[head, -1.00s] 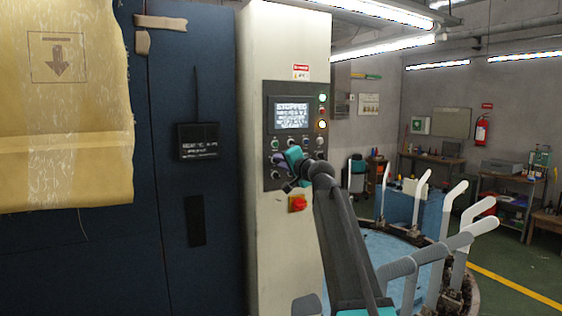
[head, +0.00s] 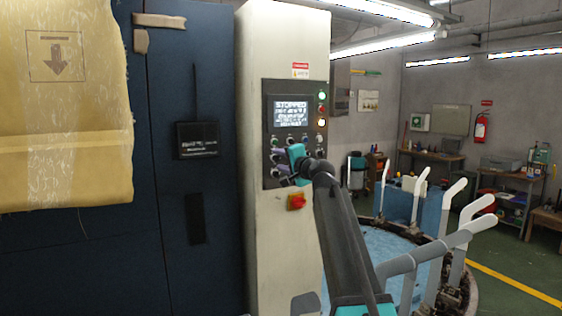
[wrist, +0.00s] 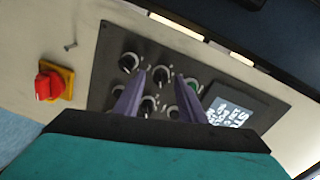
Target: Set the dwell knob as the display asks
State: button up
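The control panel (head: 268,128) on the cream column carries a lit display (head: 293,114). Its top line reads STOPPED; the smaller lines are too small to read. The display also shows in the wrist view (wrist: 232,112), turned on its side. Several black knobs with pale rims sit below it. My gripper (head: 278,162) is at the lower knobs. In the wrist view my gripper (wrist: 159,78) has its two purple fingers apart, with one knob (wrist: 160,75) between the tips. I cannot tell whether they touch it. Which knob is dwell is not legible.
A red switch on a yellow plate (head: 296,202) is below the panel; it also shows in the wrist view (wrist: 45,85). A blue cabinet (head: 200,260) stands left.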

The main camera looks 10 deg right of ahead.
jog(key=shift+s, duration=0.2)
jog(key=b+v, duration=0.3)
jog(key=v, duration=1)
jog(key=shift+s+b, duration=0.2)
jog(key=shift+b, duration=0.15)
jog(key=shift+d, duration=0.2)
jog(key=shift+s, duration=0.1)
